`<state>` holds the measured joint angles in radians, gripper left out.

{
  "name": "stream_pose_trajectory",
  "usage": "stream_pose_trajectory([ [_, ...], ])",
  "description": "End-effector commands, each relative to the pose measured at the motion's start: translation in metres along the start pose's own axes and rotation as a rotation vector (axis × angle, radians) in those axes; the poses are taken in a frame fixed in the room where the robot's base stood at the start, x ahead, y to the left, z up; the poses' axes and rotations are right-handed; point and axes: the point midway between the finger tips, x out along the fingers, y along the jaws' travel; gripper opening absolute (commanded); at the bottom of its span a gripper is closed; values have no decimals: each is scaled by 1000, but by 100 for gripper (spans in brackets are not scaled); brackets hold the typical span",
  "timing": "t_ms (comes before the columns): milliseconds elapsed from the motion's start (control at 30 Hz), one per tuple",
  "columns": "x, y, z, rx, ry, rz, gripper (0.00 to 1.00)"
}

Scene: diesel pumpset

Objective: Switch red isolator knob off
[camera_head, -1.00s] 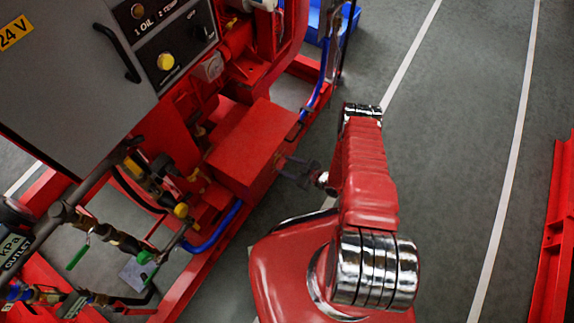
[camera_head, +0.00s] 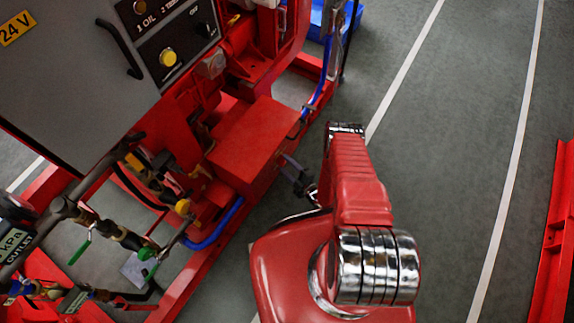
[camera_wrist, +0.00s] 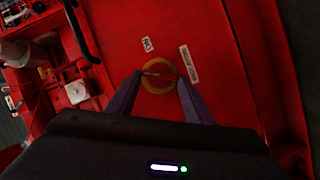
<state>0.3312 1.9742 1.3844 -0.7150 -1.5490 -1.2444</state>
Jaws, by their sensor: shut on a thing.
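The red isolator knob (camera_wrist: 160,75) sits on a round yellow plate (camera_wrist: 158,86) on a red panel in the wrist view. Its bar lies roughly crosswise in that view. My gripper (camera_wrist: 159,77) has its two purple-grey fingers on either side of the knob, shut on it. In the head view my gripper (camera_head: 297,178) is at the right side of the red box (camera_head: 255,145). The knob itself is hidden there.
Two small white labels (camera_wrist: 147,44) (camera_wrist: 189,64) are beside the plate. In the head view, a blue hose (camera_head: 215,228) and pipework (camera_head: 110,235) are left of my arm.

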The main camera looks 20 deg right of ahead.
Motion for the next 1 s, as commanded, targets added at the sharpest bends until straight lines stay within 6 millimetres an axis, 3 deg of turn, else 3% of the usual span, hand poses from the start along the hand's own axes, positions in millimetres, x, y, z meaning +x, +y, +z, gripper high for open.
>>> stream_pose_trajectory([
  [333, -1, -6, -2, -152, 4, 58, 24],
  [833, -1, -8, -2, -173, 5, 64, 24],
  [867, -1, -8, -2, -173, 5, 64, 48],
  [1000, -1, -7, -2, -173, 5, 65, 58],
])
